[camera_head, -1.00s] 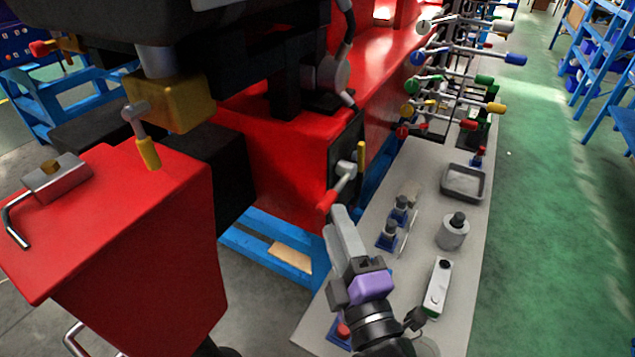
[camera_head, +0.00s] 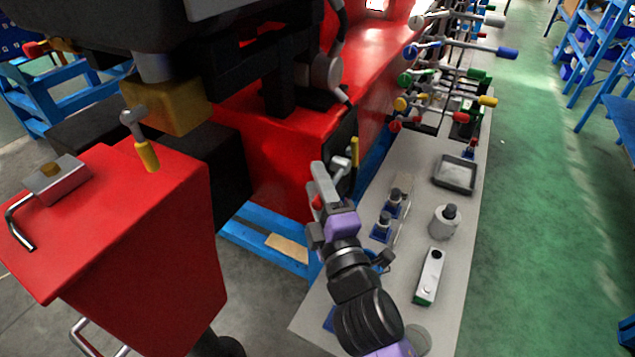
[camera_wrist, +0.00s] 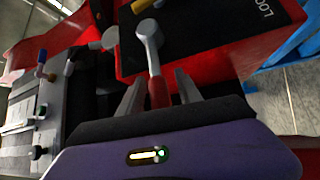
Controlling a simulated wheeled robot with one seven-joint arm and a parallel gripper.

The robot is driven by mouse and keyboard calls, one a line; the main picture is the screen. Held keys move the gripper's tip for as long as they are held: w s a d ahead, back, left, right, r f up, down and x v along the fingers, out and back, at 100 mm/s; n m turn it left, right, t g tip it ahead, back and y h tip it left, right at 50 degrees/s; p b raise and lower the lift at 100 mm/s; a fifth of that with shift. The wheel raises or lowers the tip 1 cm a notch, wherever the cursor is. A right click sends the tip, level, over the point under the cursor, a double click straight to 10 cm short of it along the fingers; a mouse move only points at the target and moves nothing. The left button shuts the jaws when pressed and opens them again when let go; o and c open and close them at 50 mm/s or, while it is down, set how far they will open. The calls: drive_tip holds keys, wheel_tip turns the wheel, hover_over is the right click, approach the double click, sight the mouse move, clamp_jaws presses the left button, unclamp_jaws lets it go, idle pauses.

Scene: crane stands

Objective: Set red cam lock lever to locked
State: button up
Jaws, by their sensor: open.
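The red cam lock lever has a pale metal hub and arm (camera_wrist: 150,38) and a red grip (camera_wrist: 157,92). It is mounted at a black plate (camera_wrist: 215,30) whose white lettering is partly cut off. In the head view its red grip (camera_head: 317,202) is mostly hidden behind my gripper. My gripper (camera_head: 318,172) is open at the lever. In the wrist view the red grip lies between my two fingers (camera_wrist: 159,88), with a gap on each side. Whether either finger touches it is hard to tell.
A yellow-handled lever (camera_head: 354,152) stands just beside the red one. A grey bench (camera_head: 400,258) to the right holds a tray (camera_head: 455,174), a cylinder (camera_head: 445,222) and small parts. Several coloured levers (camera_head: 450,80) stick out behind. Green floor at right is clear.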

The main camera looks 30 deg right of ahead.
clamp_jaws()
idle(1.4)
